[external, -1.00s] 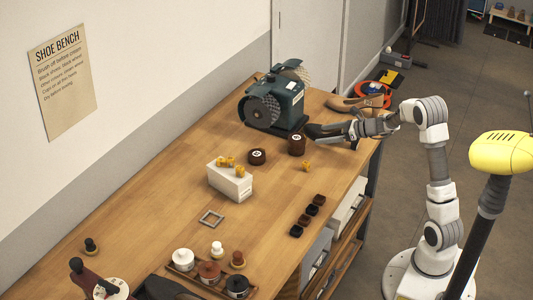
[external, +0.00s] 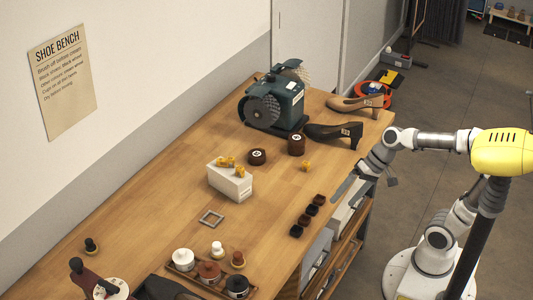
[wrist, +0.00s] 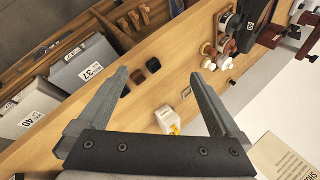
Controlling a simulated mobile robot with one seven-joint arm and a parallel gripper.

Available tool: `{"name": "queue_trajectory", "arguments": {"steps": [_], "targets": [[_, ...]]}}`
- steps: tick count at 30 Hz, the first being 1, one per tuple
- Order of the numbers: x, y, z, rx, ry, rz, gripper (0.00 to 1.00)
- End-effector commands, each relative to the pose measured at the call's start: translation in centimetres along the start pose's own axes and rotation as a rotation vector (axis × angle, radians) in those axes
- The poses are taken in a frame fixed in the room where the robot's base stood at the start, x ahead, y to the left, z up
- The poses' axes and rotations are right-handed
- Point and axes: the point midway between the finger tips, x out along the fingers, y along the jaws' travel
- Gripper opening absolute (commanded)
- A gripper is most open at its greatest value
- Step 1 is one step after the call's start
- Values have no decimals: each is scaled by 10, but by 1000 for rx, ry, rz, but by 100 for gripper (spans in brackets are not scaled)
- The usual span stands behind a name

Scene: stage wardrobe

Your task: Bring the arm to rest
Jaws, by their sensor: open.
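My gripper (external: 368,184) is at the right-hand edge of the wooden bench (external: 150,213), with nothing held. In the wrist view my gripper (wrist: 160,85) has its two dark fingers spread wide with nothing between them but the bench behind. My white arm reaches to it from the right, with the elbow bent.
A black shoe (external: 340,131) and a tan shoe (external: 355,103) stand at the bench's far right end, beside a green grinder (external: 287,97). Small dark blocks (external: 308,213) lie near the front edge. Boxes (wrist: 85,70) sit on the shelf below.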

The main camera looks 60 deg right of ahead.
Motion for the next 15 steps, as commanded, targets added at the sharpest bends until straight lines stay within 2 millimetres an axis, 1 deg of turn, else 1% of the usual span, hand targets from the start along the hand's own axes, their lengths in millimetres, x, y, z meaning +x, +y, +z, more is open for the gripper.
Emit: {"name": "queue_trajectory", "arguments": {"steps": [1, 3, 6, 11, 12, 13, 15], "targets": [[-7, 10, 13, -121, 22, 49, 100], [-16, 30, 21, -255, 54, 128, 100], [-29, 56, 25, -411, 102, 235, 100], [-53, 94, 23, -629, 180, 401, 100], [-67, 89, 20, -650, 186, 421, 100], [-77, 81, 18, -643, 182, 418, 100], [-90, 72, 16, -639, 179, 417, 100]]}}
